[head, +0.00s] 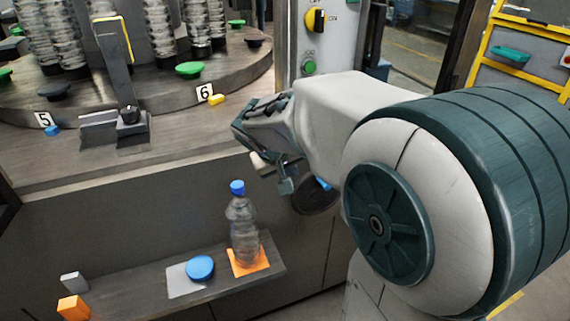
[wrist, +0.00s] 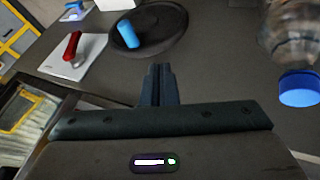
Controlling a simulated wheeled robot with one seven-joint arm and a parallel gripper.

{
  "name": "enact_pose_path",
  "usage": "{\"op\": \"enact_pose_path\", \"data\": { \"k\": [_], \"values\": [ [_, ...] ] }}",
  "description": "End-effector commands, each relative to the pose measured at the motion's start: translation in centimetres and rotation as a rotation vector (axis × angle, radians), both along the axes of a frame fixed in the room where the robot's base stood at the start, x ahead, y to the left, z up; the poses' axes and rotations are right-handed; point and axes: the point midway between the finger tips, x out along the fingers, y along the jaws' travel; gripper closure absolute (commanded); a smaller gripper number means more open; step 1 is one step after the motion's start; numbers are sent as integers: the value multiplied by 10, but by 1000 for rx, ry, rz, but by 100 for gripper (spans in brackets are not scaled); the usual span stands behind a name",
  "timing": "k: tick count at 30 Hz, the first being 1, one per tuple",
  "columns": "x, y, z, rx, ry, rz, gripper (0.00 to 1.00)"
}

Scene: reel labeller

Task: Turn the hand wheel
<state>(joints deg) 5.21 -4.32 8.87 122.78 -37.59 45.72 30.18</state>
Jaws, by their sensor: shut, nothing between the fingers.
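The hand wheel (wrist: 165,28) is a dark round disc on the grey panel, with a blue handle (wrist: 124,34) standing out near its rim. In the head view the wheel (head: 314,202) shows low on the machine front, partly hidden by my arm. My gripper (wrist: 158,75) is shut and empty, its fingertips together. In the wrist view the fingertips point toward the wheel's lower edge, below and right of the blue handle. They appear apart from the handle; whether they touch the wheel I cannot tell.
A red lever (wrist: 72,46) on a white plate sits left of the wheel. A clear bottle (head: 242,230) with a blue cap stands on a shelf (head: 140,285), near a blue disc (head: 200,268) and an orange block (head: 73,308). A turntable (head: 165,75) holds several bottles above.

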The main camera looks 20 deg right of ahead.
Motion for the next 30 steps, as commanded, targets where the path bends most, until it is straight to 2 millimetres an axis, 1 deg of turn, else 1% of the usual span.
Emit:
{"op": "enact_pose_path", "data": {
  "k": [1,12,16,21,30],
  "values": [
    [2,-4,-9,1,5,-2,100],
    [30,-37,-74,2,7,-1,100],
    [31,-58,-74,2,3,-4,100],
    [31,-72,-77,2,3,-3,100],
    [32,-76,-79,2,3,0,100]
  ]
}}
